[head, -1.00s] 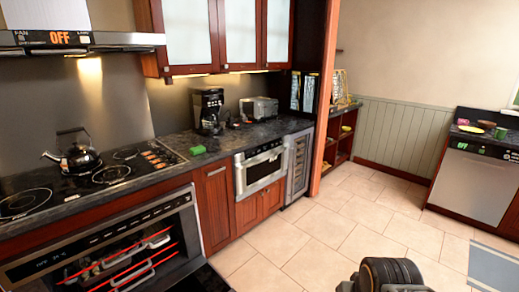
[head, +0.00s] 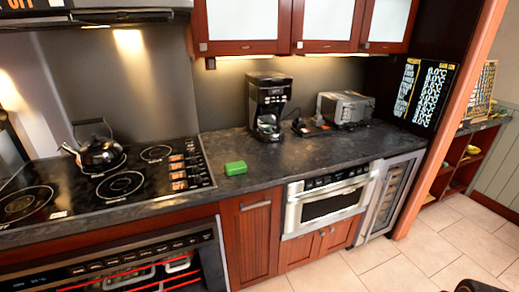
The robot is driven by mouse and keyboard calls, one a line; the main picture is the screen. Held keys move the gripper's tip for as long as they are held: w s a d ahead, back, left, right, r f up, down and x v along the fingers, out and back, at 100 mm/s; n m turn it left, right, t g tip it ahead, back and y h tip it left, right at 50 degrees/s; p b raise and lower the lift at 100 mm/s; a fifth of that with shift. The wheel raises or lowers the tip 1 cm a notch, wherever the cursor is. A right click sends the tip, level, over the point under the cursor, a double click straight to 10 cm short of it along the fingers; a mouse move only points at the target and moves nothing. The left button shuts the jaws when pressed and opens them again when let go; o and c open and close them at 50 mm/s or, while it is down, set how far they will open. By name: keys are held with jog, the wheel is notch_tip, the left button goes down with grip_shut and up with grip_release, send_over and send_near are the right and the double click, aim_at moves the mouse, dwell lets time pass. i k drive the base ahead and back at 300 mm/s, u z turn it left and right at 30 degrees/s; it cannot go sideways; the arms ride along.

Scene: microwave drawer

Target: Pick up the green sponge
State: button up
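The green sponge (head: 236,168) lies flat on the dark stone counter (head: 284,163), just right of the cooktop and near the counter's front edge. Nothing covers it. A small dark part of my own body shows at the bottom right edge of the head view. My gripper's fingers cannot be made out there.
A black kettle (head: 97,152) stands on the cooktop (head: 130,184) at left. A coffee maker (head: 268,104) and a toaster (head: 345,107) stand at the back of the counter. Below are an open oven (head: 120,268) and the microwave drawer (head: 328,203). Tiled floor (head: 400,259) is clear at right.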

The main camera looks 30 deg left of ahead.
aim_at(240, 167)
jog(key=i, duration=2.15)
jog(key=u, duration=3.25)
jog(key=i, duration=0.5)
jog(key=z, duration=0.05)
